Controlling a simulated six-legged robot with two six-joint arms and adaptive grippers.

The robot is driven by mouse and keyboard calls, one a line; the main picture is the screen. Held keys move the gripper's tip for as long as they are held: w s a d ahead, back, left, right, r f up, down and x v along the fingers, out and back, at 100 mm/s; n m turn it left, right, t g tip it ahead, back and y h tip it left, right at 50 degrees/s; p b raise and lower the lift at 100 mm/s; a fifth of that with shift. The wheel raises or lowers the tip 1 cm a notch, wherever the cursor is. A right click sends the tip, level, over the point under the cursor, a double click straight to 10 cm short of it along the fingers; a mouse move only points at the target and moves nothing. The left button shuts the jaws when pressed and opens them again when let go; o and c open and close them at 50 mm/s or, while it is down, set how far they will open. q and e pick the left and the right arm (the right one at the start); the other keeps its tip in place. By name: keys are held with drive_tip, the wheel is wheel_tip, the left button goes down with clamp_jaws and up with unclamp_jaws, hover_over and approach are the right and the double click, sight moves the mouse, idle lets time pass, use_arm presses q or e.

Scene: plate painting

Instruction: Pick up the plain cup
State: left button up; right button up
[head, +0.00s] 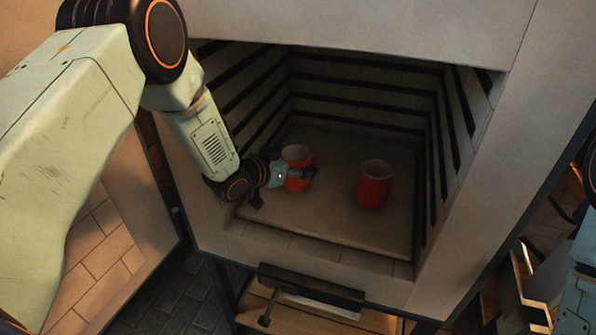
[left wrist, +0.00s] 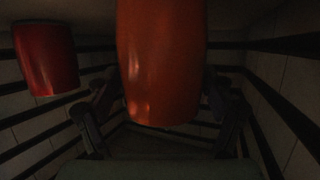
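An orange cup (head: 298,168) stands on the floor of an open kiln. A red cup (head: 373,184) stands to its right, apart from it. Both look plain, so I cannot tell which one the task names. My left gripper (head: 299,174) reaches into the kiln from the left, at the orange cup. In the left wrist view the orange cup (left wrist: 160,70) fills the middle, with a finger of the left gripper (left wrist: 164,98) on each side. Whether the fingers touch it is too dark to tell. The red cup (left wrist: 46,60) shows at the left there. My right gripper is not in view.
The kiln (head: 340,225) has ridged side and back walls close around the cups. Its floor is bare in front of and behind them. A brick-lined door (head: 110,235) stands open at the left. A drawer-like ledge with a handle (head: 312,290) lies below the opening.

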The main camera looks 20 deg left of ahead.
use_arm(q)
drive_tip(key=shift+a, duration=0.2)
drive_tip(key=c, duration=0.6)
drive_tip(key=shift+d, duration=0.15)
drive_tip(key=c, duration=0.4)
drive_tip(key=shift+c, duration=0.2)
